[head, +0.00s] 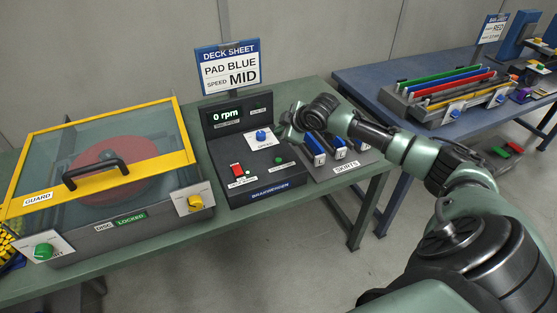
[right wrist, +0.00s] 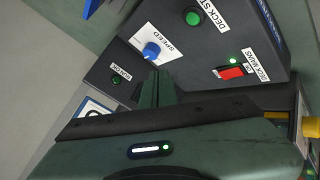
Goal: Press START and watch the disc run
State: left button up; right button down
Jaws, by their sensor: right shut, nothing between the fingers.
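The control box (head: 245,160) stands on the green bench; its display (head: 226,116) reads 0 rpm. It carries a blue SPEED knob (head: 261,135), a red rocker switch (head: 237,169) and a green button (head: 280,160). In the right wrist view the green button (right wrist: 193,17) has a partly visible label, "DECK ST". The reddish disc (head: 115,175) lies under the closed clear guard (head: 188,156), with a DISC LOCKED label in front. My right gripper (head: 292,128) is shut and empty beside the box; its fingertips (right wrist: 156,76) point at the SPEED knob (right wrist: 152,51). I cannot tell whether they touch. My left gripper is out of view.
A sign (head: 229,69) reads PAD BLUE, SPEED MID. A rack of blue-and-white blocks (head: 340,148) is right of the box, under my right arm. The guard unit has a yellow knob (head: 195,202) and a green knob (head: 43,251). A blue table (head: 380,83) stands behind right.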

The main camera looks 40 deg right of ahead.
jog(key=b, duration=0.8)
send_over(280, 161)
notch_tip(280, 161, down, 7)
jog(key=shift+s, duration=0.15)
jog(key=shift+f, duration=0.95)
dwell(0.7)
jog(key=shift+f, duration=0.4)
